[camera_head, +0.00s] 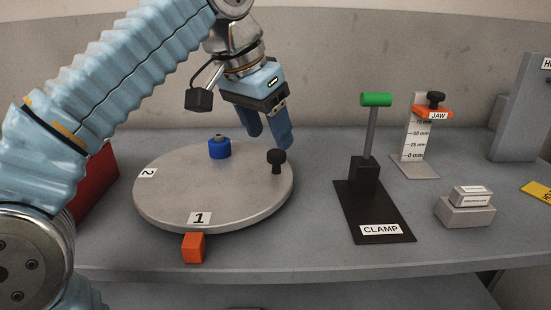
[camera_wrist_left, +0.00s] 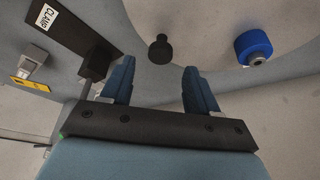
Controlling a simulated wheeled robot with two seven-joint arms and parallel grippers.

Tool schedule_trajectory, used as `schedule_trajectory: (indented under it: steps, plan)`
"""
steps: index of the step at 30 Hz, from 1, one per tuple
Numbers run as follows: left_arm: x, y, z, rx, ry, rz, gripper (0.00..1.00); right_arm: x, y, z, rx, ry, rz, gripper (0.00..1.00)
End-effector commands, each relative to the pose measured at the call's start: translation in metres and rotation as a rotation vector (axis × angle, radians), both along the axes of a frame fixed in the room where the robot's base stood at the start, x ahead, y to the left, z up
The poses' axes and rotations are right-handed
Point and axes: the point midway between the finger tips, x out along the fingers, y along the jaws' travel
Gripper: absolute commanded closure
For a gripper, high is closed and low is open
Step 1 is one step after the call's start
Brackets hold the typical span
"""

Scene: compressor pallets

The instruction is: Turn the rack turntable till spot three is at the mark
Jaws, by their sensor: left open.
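The round grey turntable (camera_head: 225,187) lies on the bench. Its label 1 (camera_head: 200,219) faces front, just behind the orange mark block (camera_head: 193,248). Label 2 (camera_head: 147,173) is at its left edge; no label 3 shows. A black knob (camera_head: 277,160) stands near the right rim, and a blue part (camera_head: 219,147) sits near the back. My left gripper (camera_head: 269,140) is open and empty, above the back right of the turntable, behind the knob. In the left wrist view the knob (camera_wrist_left: 160,49) appears beyond and between the open fingers (camera_wrist_left: 160,85), apart from them. My right gripper is not in view.
A clamp with a green handle (camera_head: 376,99) on a dark base (camera_head: 373,212) stands right of the turntable. Further right are an orange jaw gauge (camera_head: 433,112) and grey blocks (camera_head: 465,208). A red box (camera_head: 98,185) is at left, partly behind my arm.

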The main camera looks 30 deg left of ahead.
Motion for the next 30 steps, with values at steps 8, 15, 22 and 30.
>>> schedule_trajectory:
  steps: [8,15,22,30]
  plan:
    - [0.015,-0.003,-0.038,0.000,0.001,0.001,0.40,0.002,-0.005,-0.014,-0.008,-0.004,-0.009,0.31]
    - [0.017,-0.004,-0.042,-0.001,-0.001,0.001,0.40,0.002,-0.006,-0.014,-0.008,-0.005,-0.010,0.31]
    - [0.017,-0.004,-0.042,0.000,0.000,0.000,0.57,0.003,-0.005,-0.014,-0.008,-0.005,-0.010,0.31]
    - [0.017,-0.004,-0.042,0.000,0.000,0.000,0.98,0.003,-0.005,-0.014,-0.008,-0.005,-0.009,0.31]
